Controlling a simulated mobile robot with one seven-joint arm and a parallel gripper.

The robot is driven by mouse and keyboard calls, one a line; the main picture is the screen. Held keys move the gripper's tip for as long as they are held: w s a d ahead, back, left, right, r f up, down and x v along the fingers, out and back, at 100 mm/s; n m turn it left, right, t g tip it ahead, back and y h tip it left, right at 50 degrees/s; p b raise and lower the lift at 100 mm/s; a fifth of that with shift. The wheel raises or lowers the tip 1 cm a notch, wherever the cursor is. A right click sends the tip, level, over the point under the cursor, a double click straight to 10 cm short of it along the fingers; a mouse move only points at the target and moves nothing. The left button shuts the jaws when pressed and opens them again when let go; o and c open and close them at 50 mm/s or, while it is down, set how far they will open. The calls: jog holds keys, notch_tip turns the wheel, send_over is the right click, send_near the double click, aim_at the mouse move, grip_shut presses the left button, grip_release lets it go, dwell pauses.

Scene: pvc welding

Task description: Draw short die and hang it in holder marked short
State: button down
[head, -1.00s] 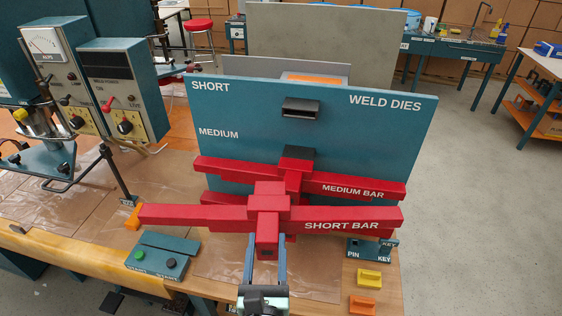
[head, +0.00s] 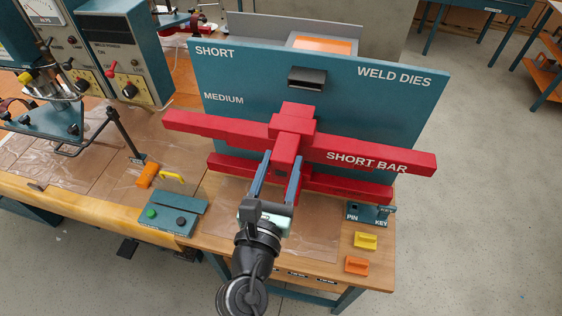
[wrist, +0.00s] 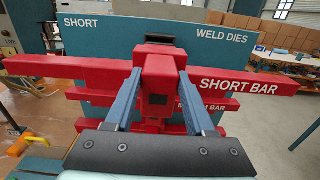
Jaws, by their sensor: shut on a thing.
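The red short die, marked SHORT BAR (head: 390,164), is a long bar with a block at its middle. My gripper (head: 277,172) is shut on that middle block and holds the bar in front of the teal WELD DIES board (head: 420,110). The bar also shows in the wrist view (wrist: 238,84), between my blue fingers (wrist: 165,100). The dark holder (head: 307,77) near the board's top, by the word SHORT, is empty. The medium die (head: 345,188), also red, is behind and below, partly hidden by the short bar.
A control box (head: 172,215) with green and black buttons is at left on the bench. A PIN KEY block (head: 368,214), a yellow piece (head: 365,241) and an orange piece (head: 357,265) lie at right. Welding gear (head: 125,60) stands at left.

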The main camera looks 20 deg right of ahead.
aim_at(290, 135)
jog(key=shift+p+x, duration=0.4)
jog(key=shift+x, duration=2.55)
jog(key=shift+r, duration=0.15)
jog(key=shift+p, duration=0.45)
